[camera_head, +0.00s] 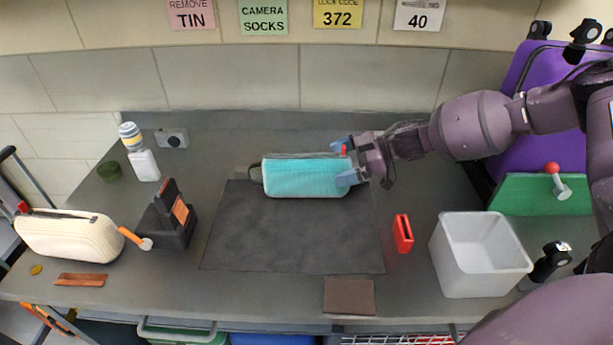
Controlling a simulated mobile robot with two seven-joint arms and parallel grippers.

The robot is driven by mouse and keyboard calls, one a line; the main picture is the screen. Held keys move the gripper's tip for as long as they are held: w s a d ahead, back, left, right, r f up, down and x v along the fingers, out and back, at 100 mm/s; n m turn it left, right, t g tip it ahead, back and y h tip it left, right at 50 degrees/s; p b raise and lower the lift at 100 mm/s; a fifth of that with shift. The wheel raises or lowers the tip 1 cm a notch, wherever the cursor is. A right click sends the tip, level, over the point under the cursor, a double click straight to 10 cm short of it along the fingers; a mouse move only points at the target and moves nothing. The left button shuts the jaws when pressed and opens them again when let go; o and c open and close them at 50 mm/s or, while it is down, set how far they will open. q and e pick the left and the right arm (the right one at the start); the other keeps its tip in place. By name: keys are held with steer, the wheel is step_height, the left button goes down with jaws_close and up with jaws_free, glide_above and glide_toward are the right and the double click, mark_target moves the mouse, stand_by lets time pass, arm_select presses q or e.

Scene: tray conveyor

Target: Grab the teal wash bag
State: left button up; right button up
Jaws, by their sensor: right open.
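The teal wash bag (303,178) lies on its long side across the back part of a dark mat (290,235) on the grey table. A dark strap loop shows at its left end. My right gripper (345,163) is at the bag's right end. Its blue-tipped fingers are open, one behind the bag's top right corner and one in front of its lower right corner. I cannot tell whether the fingers touch the bag. My left gripper is not in view.
A red case (403,233) and a white bin (480,255) stand to the right. A cream bag (70,236), a black holder (168,222) and a white bottle (144,165) stand to the left. A brown square (349,296) lies near the front edge. The front of the mat is clear.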

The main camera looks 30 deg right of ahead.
steer(key=shift+x, duration=0.8)
steer(key=shift+s+d, duration=0.1)
